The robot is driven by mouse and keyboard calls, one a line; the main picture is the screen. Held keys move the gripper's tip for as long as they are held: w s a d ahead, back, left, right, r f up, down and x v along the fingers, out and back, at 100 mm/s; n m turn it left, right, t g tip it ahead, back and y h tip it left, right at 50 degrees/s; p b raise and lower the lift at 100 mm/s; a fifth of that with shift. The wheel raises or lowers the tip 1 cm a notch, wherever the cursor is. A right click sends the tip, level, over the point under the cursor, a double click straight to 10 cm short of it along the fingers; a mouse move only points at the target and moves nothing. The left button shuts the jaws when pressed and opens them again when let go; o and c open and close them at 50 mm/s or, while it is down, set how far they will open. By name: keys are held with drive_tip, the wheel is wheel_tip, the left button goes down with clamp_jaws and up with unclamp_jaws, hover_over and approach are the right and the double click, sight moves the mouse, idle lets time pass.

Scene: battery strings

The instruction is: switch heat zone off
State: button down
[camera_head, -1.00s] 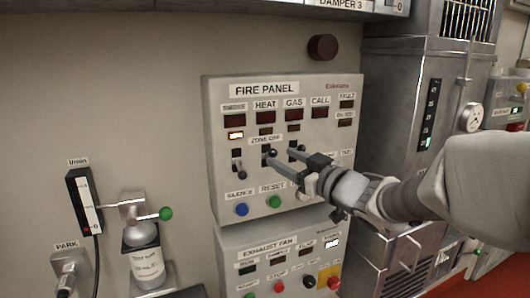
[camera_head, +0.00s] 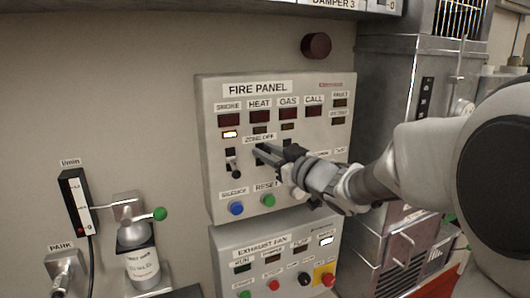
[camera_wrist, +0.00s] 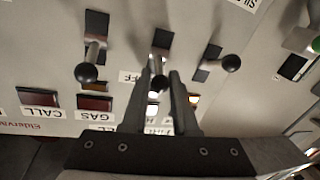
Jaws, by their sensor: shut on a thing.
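The fire panel (camera_head: 345,180) is a light box on the wall with a row of zone-off toggle levers. The heat lever (camera_wrist: 158,82) has a dark ball knob and sits in the middle of the wrist view. My gripper (camera_head: 264,153) reaches it from the right; its two fingers (camera_wrist: 162,76) are shut on the lever, one on each side. The fingers hide the heat lever in the head view. The smoke lever (camera_head: 235,172) stands free, its knob low. The gas lever (camera_wrist: 88,72) is free in the wrist view. The small smoke lamp (camera_head: 230,134) glows amber.
Blue (camera_head: 236,208) and green (camera_head: 268,200) buttons sit below the levers. An exhaust fan panel (camera_head: 225,247) is mounted underneath. A bottle unit (camera_head: 141,262) stands lower left. A metal cabinet (camera_head: 382,70) rises to the right, behind my arm.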

drive_tip(key=shift+f+b, duration=0.2)
drive_tip(key=shift+b, duration=0.2)
drive_tip(key=f+t+b, duration=0.1)
drive_tip(key=b, duration=0.4)
drive_tip(key=shift+s+y, duration=0.1)
drive_tip(key=shift+y, duration=0.3)
wheel_tip(320, 180, down, 3)
drive_tip(key=n+t+y+b, duration=0.2)
drive_tip(key=t+y+b, duration=0.2)
drive_tip(key=b, duration=1.8)
drive_tip(key=shift+y, duration=0.3)
drive_tip(key=b, duration=0.2)
drive_tip(key=n+t+y+b, duration=0.1)
drive_tip(key=b, duration=0.1)
drive_tip(key=shift+f+y, duration=0.2)
drive_tip(key=shift+y, duration=0.1)
drive_tip(key=shift+r+n+y+b, duration=0.1)
drive_tip(key=shift+n+y+b, duration=0.35)
drive_tip(key=shift+b, duration=0.8)
drive_tip(key=c, duration=0.7)
unclamp_jaws()
